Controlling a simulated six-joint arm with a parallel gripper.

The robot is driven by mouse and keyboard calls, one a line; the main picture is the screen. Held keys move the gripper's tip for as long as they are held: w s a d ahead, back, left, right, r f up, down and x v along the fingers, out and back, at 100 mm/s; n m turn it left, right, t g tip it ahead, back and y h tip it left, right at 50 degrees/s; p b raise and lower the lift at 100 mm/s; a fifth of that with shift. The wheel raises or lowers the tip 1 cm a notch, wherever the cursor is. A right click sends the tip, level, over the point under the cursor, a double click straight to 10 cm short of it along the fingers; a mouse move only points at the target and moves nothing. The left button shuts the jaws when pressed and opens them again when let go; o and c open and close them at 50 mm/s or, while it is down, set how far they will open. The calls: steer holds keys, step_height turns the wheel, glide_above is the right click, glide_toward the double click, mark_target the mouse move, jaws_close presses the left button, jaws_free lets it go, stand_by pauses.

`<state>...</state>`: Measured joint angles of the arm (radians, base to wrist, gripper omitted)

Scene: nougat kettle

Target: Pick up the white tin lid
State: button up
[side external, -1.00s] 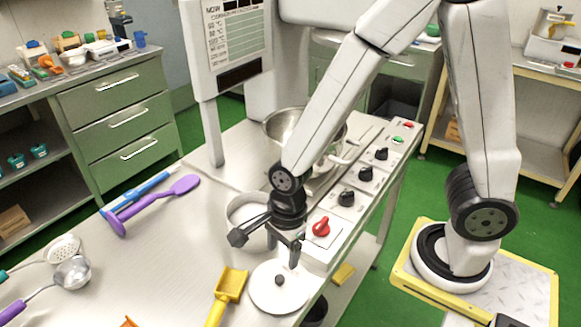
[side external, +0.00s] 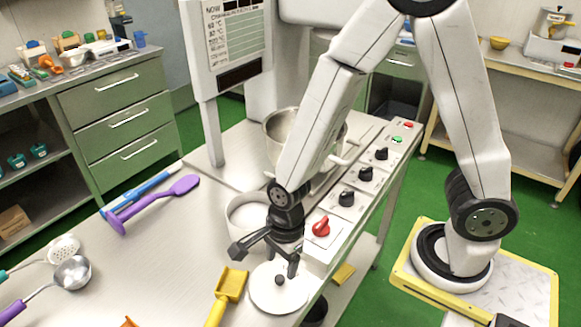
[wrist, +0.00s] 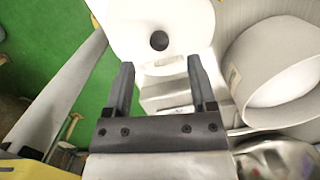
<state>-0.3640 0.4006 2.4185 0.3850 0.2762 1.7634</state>
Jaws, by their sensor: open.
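The white tin lid (side external: 272,296) lies flat on the metal table near its front edge, with a dark round knob (side external: 280,280) at its centre. In the wrist view the lid (wrist: 190,22) is at the top, and its dark knob (wrist: 159,41) shows just beyond the fingertips. My gripper (side external: 270,263) is open and empty, above the lid's back part. In the wrist view the two fingers (wrist: 160,66) stand apart, with the knob roughly in line with the gap between them. How high the fingertips are above the lid is hard to tell.
A white pot (side external: 246,217) stands just behind the gripper. A control panel with a red knob (side external: 321,226) is close on the right. A yellow scoop (side external: 231,285) lies left of the lid. The kettle (side external: 281,124) is farther back.

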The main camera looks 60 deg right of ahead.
mark_target(280, 278)
steer(key=shift+a+f, duration=0.15)
steer(key=shift+f, duration=1)
steer(key=shift+a+f, duration=0.1)
steer(key=shift+f, duration=1)
jaws_close()
